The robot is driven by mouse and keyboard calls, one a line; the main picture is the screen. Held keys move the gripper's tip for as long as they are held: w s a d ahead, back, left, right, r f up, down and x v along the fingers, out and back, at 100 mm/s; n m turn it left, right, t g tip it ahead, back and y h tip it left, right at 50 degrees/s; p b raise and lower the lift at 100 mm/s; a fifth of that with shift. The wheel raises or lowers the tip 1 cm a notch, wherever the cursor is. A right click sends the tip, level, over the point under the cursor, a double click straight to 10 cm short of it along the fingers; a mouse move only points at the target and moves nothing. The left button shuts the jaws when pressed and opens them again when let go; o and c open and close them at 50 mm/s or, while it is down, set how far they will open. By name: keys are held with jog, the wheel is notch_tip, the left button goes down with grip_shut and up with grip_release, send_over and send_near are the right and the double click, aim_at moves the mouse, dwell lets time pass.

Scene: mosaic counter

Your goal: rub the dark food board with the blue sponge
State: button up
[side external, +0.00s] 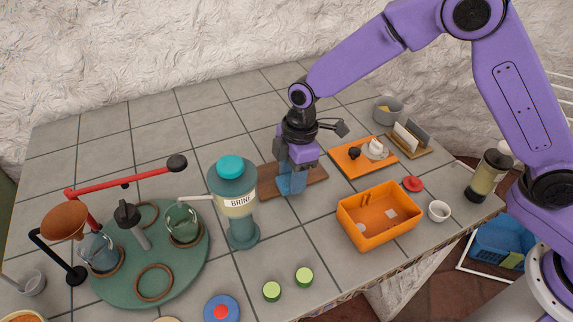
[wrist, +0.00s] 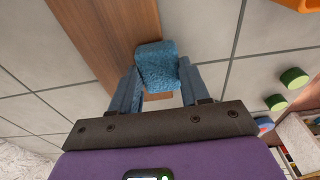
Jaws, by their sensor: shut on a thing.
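The dark food board (side external: 312,174) is a brown wooden plank lying flat on the tiled counter, partly hidden behind my gripper and the teal jar. In the wrist view the board (wrist: 105,28) runs from the upper left toward the middle. My gripper (side external: 292,170) points down over the board. In the wrist view my gripper (wrist: 160,70) is shut on the blue sponge (wrist: 157,62), with one blue finger on each side. The sponge overlaps the board's near end in that view. I cannot tell whether it touches the board.
A teal jar marked BRINE (side external: 240,225) stands close left of my gripper. An orange crate (side external: 365,235) is to the right front, and an orange board (side external: 345,158) with small items lies right. A green round stand (side external: 150,270) with glassware fills the left. The back tiles are clear.

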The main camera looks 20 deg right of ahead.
jog(key=shift+s, duration=0.9)
jog(key=shift+s+r, duration=0.1)
jog(key=shift+s, duration=0.05)
jog(key=shift+r, duration=4)
